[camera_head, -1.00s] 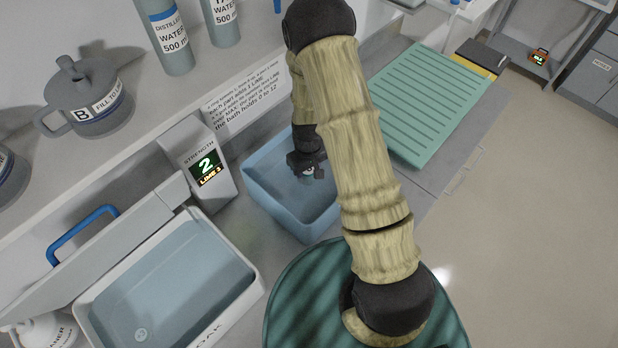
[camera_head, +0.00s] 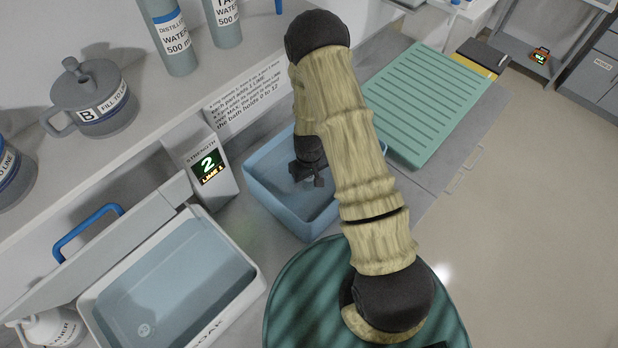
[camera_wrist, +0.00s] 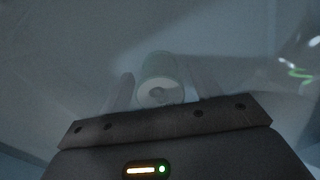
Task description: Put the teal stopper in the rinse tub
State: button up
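The rinse tub is most likely the light blue open tub (camera_head: 262,192) at the middle of the bench. My gripper (camera_head: 307,176) is down inside it, below its rim. The wrist view is hazy. It shows the two fingers of my gripper (camera_wrist: 163,92) apart, with a round, pale greenish-grey piece (camera_wrist: 160,90) between them. This looks like the stopper, and its near face has a curved mark. Narrow gaps seem to show on both sides of it. In the head view the stopper cannot be made out under the gripper.
A white-rimmed soak bath (camera_head: 258,283) with a raised lid and blue handle (camera_head: 88,232) stands at left. A strength display (camera_head: 210,168) reads 2. A green ribbed mat (camera_head: 425,100) lies at right. A shelf holds a grey jug (camera_head: 95,95) and bottles.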

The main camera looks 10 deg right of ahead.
jog(key=shift+w+r, duration=0.1)
jog(key=shift+r, duration=0.65)
notch_tip(320, 180, up, 11)
jog(key=b, duration=0.3)
jog(key=shift+b, duration=0.35)
jog(key=shift+f, duration=0.1)
jog(key=s+d+r+m+t, duration=0.2)
jog(key=s+d+r+m, duration=0.1)
jog(key=s+r, duration=0.9)
jog(key=shift+s+r+m+t, duration=0.3)
jog(key=shift+r+m, duration=0.1)
jog(key=shift+r, duration=0.4)
